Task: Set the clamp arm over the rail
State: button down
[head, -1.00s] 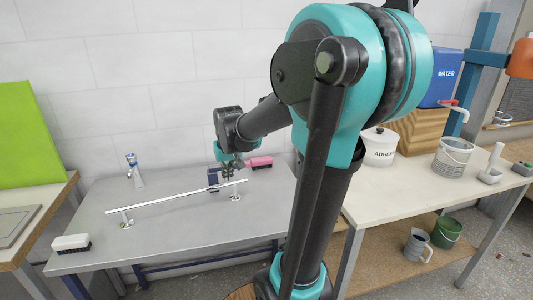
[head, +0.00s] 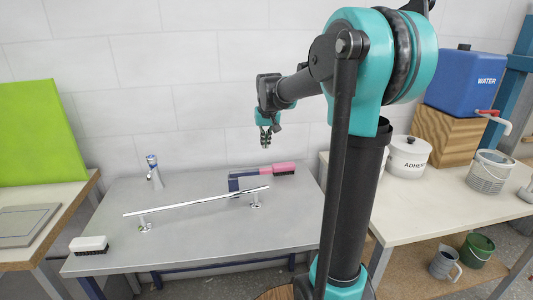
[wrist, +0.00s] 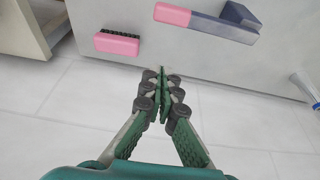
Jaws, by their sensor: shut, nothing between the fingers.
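The rail (head: 185,203) is a thin pale bar on two short posts on the grey metal table. The clamp has a dark blue bracket (head: 233,184) and arm, which show near the right part of the rail. In the wrist view the clamp arm (wrist: 222,28) runs from a pink end to the bracket; the rail is not visible there. I cannot tell whether the clamp rests over the rail or just behind it. My gripper (head: 266,146) is shut and empty, raised above and behind the clamp; its fingers (wrist: 163,72) also show in the wrist view, apart from the clamp.
A pink brush (wrist: 117,43) with dark bristles lies near the clamp's pink end. A tap (head: 153,172) stands at the back left. A white brush (head: 89,244) lies at the table's front left. A tiled wall is close behind my gripper. The table's front middle is clear.

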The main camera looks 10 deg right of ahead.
aim_at(251, 172)
notch_tip(251, 172, down, 9)
jog(key=s, duration=0.1)
jog(key=shift+r, duration=0.15)
dwell(0.5)
jog(key=shift+s, duration=0.15)
